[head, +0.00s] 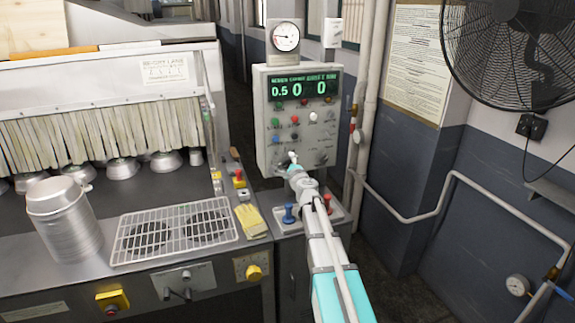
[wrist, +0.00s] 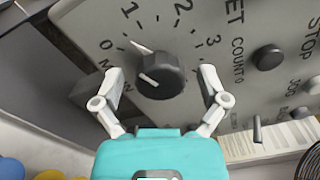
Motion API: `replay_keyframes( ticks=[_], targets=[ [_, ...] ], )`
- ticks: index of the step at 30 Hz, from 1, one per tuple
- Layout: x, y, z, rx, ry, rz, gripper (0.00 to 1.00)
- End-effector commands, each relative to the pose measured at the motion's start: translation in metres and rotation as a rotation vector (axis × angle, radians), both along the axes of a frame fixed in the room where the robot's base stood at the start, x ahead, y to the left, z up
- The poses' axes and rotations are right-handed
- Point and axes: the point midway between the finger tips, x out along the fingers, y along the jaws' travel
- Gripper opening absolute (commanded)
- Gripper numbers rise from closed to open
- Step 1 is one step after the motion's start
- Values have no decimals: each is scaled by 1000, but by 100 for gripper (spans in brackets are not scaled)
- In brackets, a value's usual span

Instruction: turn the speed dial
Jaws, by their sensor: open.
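The speed dial (wrist: 160,74) is a round black knob with a white line, on a grey panel marked 0, 1, 2 and 3 in the wrist view. The line lies at the lower left of the knob's face. A white wedge mark (wrist: 141,47) sits at its upper left. My gripper (wrist: 161,82) is open, one finger left of the knob and one right, with gaps to both. In the head view my gripper (head: 294,166) is at the lower part of the control box (head: 262,128) and hides the dial.
The box's green display (head: 300,88) reads 0.5, 0 and 0. Several coloured buttons sit above my gripper. A blue-knobbed lever (head: 288,213) stands below it. A wire rack (head: 175,229), a metal can (head: 66,220) and a yellow cloth (head: 250,220) lie left. A fan (head: 515,45) hangs right.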

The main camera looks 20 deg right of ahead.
Motion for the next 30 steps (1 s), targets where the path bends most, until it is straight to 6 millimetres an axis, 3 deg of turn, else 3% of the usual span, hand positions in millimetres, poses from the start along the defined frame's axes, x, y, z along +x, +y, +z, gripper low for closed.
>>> replay_keyframes(
  ticks=[11,24,30],
  targets=[
    [-25,1,0,0,0,-1,93],
    [-94,1,0,0,0,-1,93],
    [-114,0,0,0,0,-1,93]
  ],
)
